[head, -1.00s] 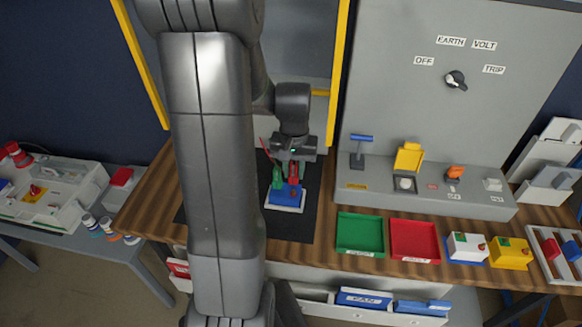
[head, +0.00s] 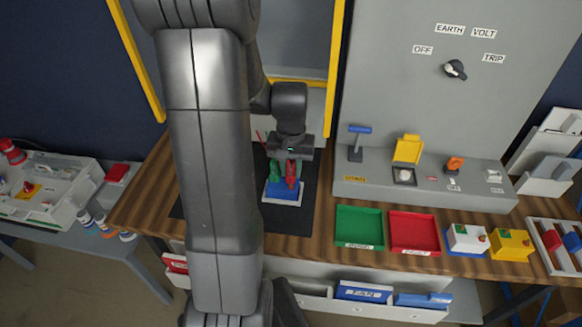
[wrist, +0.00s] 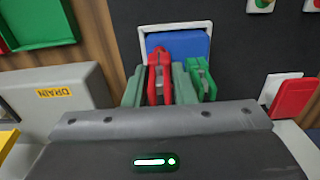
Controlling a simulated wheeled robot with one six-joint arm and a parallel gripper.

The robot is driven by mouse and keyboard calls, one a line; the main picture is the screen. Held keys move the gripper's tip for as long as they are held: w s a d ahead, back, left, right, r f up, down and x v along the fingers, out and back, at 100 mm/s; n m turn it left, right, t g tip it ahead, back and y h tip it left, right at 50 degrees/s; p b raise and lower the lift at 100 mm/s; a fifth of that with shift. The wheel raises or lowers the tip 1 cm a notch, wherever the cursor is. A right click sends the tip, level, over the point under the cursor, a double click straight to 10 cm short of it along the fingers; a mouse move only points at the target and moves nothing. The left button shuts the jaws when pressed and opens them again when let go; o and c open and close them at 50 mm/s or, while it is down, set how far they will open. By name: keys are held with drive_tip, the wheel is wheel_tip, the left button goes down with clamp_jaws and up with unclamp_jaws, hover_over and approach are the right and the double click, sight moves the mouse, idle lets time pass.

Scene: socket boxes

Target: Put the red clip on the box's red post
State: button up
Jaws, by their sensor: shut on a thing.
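The blue box (head: 281,188) on its white base lies on the black mat; in the wrist view its blue face (wrist: 180,43) shows beyond the clips. My gripper (head: 290,160) points down over the box and is shut on the red clip (wrist: 159,80), which stands between its two grey-green fingers. The clip's lower end reaches the box. The red post is hidden, and I cannot tell whether the clip sits on it. A green clip (wrist: 200,78) stands at the box close beside my gripper, to the right in the wrist view.
A grey panel base (head: 420,190) with several switches stands right of the mat. Green (head: 359,226) and red (head: 413,231) trays lie on the wooden bench, with white and yellow boxes (head: 509,245) farther right. The mat's near part is clear.

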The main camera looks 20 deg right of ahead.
drive_tip(key=shift+f, duration=0.1)
drive_tip(key=shift+f+b, duration=0.55)
drive_tip(key=shift+f, duration=0.1)
drive_tip(key=shift+f, duration=0.2)
idle(0.4)
drive_tip(key=shift+f+b, duration=0.3)
drive_tip(key=shift+b, duration=0.15)
drive_tip(key=o, duration=1)
drive_tip(key=shift+r, duration=0.1)
